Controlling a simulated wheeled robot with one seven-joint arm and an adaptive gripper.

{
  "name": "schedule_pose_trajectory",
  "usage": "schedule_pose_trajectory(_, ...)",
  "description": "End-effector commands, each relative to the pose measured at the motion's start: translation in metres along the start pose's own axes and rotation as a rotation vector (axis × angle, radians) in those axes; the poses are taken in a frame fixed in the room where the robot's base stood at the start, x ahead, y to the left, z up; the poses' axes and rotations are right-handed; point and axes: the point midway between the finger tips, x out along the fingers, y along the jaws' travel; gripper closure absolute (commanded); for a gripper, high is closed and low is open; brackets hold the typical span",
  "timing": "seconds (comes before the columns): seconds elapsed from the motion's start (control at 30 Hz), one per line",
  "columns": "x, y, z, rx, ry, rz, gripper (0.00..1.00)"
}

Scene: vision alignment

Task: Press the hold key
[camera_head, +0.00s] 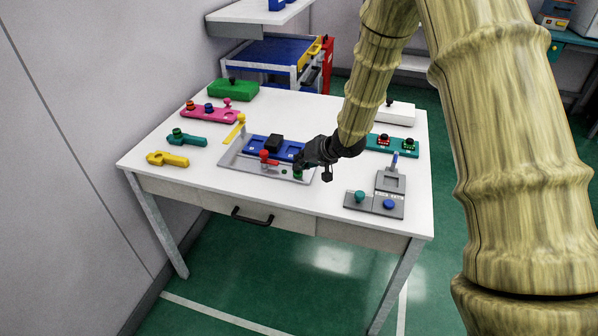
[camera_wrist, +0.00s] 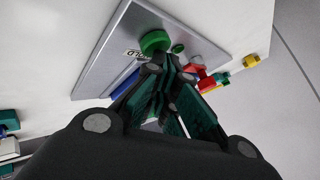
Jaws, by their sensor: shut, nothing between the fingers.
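The hold key is a round green button (camera_wrist: 155,41) on a grey panel (camera_wrist: 112,48), beside a partly covered label reading "OLD". In the head view the green button (camera_head: 298,174) sits at the panel's front right corner. My gripper (camera_head: 302,162) is shut and empty, its tips close above the button. In the wrist view my gripper (camera_wrist: 168,62) points at the panel with its tips just beside the green button. I cannot tell whether they touch it. A small green dot (camera_wrist: 177,48) lies next to the button.
On the same panel are a red lever (camera_head: 265,156), blue plates (camera_head: 262,145) and a black block (camera_head: 274,143). A grey unit with knobs (camera_head: 374,204) stands to the right, and a yellow piece (camera_head: 167,159) to the left. The table's front strip (camera_head: 250,195) is clear.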

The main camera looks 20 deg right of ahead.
Motion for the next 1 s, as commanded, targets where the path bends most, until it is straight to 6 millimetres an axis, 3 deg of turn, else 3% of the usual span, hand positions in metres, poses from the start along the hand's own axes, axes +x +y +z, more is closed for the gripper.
schedule_pose_trajectory(0.47,0.001,0.001,0.001,0.001,0.000,0.000,1.00)
schedule_pose_trajectory(1.0,-0.011,-0.007,-0.007,0.000,-0.001,0.001,1.00)
